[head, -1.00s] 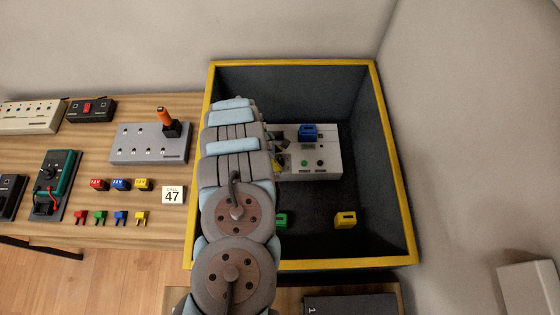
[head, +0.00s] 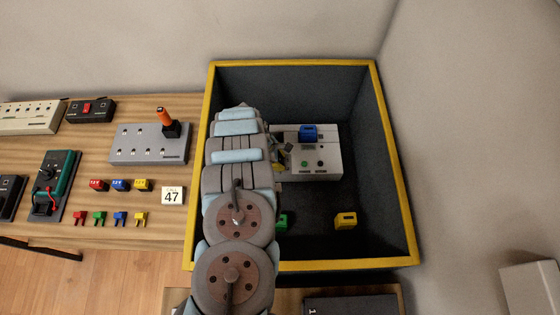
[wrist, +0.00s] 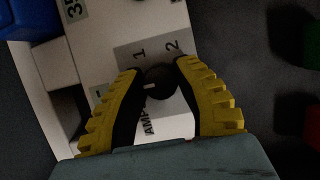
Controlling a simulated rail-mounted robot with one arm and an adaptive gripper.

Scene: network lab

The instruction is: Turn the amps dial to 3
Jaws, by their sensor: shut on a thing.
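The amps dial (wrist: 161,81) is a dark round knob on a light panel, seen in the wrist view. A short white mark shows on its left part. The printed 1 and 2 stand above it and part of the AMPS label below; no 3 is visible. My gripper (wrist: 162,72) is shut on the dial, one yellow ribbed finger at each side. In the head view the white device (head: 322,166) sits inside the deep bin, and my arm hides the dial there.
A blue block (head: 308,132) sits on the device. A yellow block (head: 346,220) and a green block (head: 282,221) lie on the bin floor. The bin's yellow rim (head: 398,180) surrounds the arm's work area. A wooden bench (head: 100,236) with other devices stands left.

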